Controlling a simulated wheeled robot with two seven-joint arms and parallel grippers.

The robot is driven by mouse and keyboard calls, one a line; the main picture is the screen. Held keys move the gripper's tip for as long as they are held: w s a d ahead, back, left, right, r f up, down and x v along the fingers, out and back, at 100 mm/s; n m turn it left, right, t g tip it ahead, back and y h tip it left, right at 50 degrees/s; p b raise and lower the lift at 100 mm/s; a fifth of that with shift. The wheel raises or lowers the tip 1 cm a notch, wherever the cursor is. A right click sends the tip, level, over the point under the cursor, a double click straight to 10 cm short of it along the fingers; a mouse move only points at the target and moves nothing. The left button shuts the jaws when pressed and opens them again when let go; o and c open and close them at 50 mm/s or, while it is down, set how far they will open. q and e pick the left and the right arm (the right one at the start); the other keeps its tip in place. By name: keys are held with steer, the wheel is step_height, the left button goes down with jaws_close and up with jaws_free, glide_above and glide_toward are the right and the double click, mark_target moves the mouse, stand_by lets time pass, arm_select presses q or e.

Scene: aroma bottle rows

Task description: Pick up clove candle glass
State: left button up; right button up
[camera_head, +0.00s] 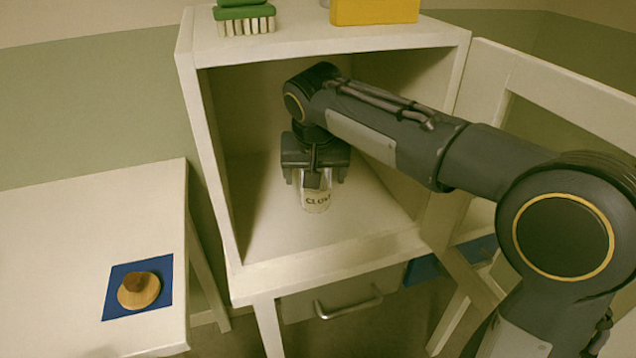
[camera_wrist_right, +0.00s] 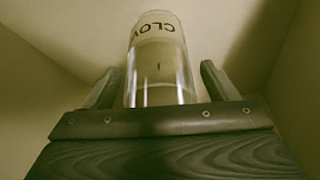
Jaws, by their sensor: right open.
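The clove candle glass (camera_head: 316,201) stands upright on the cabinet's inner floor, with a pale label reading "CLO…" and the rest of the word cut off. In the right wrist view the glass (camera_wrist_right: 160,62) is clear below the label and stands between the two fingers. My right gripper (camera_head: 315,180) is inside the cabinet, pointing down over the glass. Its fingers (camera_wrist_right: 160,88) are open, one on each side of the glass, with a visible gap at the right finger. The upper part of the glass is hidden by the gripper in the head view. My left gripper is not in view.
The open-fronted cabinet (camera_head: 215,180) has side walls close around my right arm. Its door (camera_head: 570,90) stands open at the right. A green brush (camera_head: 245,20) and a yellow box (camera_head: 375,10) sit on top. A table (camera_head: 60,230) at left holds a blue mat (camera_head: 113,308) with a wooden piece (camera_head: 139,291).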

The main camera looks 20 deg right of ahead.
steer(key=shift+s, duration=0.3)
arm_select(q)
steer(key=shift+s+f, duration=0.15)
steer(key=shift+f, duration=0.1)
arm_select(e)
steer(key=c, duration=1.2)
arm_select(q)
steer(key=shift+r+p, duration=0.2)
steer(key=shift+p, duration=0.1)
arm_select(e)
steer(key=shift+r, duration=0.1)
